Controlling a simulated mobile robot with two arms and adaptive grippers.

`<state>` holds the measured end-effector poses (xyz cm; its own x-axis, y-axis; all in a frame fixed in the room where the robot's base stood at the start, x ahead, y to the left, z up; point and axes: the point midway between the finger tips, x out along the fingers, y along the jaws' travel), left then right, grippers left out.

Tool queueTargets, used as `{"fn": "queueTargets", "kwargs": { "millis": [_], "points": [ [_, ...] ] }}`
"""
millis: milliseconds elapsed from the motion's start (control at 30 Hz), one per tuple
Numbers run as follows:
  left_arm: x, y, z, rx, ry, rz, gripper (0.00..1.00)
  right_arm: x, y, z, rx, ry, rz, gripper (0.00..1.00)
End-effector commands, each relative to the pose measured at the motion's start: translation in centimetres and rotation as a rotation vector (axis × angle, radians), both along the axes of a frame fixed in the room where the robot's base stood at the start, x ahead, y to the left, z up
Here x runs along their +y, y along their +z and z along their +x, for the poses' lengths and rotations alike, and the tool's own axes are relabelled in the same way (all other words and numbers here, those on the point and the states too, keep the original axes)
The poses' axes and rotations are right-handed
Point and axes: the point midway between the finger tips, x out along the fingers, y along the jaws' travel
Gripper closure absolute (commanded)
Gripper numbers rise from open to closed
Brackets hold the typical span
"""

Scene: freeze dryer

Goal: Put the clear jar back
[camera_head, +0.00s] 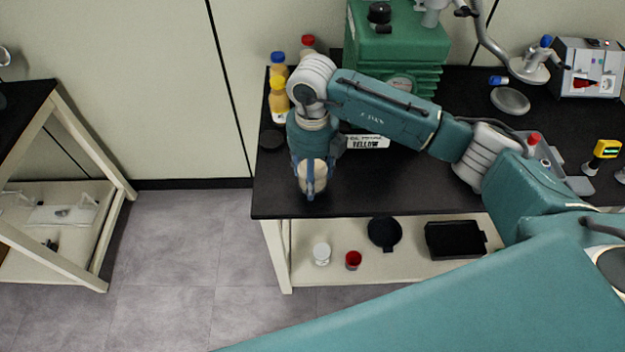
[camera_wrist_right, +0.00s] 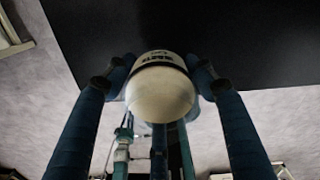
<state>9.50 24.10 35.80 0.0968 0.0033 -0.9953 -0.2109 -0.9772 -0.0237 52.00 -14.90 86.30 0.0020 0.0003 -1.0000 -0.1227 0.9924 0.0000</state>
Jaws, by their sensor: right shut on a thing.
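My right gripper (camera_head: 309,186) points down at the front left edge of the black bench top. Its two fingers close on the sides of a pale cream jar (camera_head: 314,176). In the right wrist view the jar's rounded cream end (camera_wrist_right: 161,98) faces the camera between the fingers (camera_wrist_right: 162,78), with a band of dark lettering, too small to read, at its far side. I cannot tell whether the jar touches the bench. My left gripper is in neither view.
The black bench (camera_head: 275,190) holds yellow-filled bottles (camera_head: 280,104), a green machine (camera_head: 400,45) and a white label sign (camera_head: 368,142). A dark round disc (camera_head: 272,139) lies at its left. The shelf below carries a white-lidded jar (camera_head: 322,254), a red-topped cup (camera_head: 353,260) and black trays (camera_head: 455,240).

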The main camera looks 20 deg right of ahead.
Motion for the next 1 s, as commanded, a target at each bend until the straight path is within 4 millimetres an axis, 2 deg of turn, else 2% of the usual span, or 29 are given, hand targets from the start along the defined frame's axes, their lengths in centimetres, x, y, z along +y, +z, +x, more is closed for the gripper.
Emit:
{"fn": "queueTargets", "kwargs": {
  "millis": [100,167,533,567,633,1000],
  "points": [
    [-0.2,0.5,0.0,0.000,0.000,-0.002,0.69,0.0,-1.9,-0.1,0.005,-0.002,-0.001,0.79],
    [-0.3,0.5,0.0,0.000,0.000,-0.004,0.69,0.0,-2.5,0.0,0.002,-0.001,0.001,0.79],
    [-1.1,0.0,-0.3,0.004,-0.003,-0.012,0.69,0.0,-3.2,0.0,0.000,0.000,0.000,0.79],
    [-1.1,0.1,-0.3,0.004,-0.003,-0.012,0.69,0.0,-3.1,0.0,0.001,-0.001,0.000,0.41],
    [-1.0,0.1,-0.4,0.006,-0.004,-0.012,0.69,0.0,-3.0,0.0,0.001,-0.001,0.000,0.27],
    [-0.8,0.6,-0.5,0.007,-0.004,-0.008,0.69,0.0,-2.5,0.0,0.001,-0.001,0.000,0.26]
  ]
}}
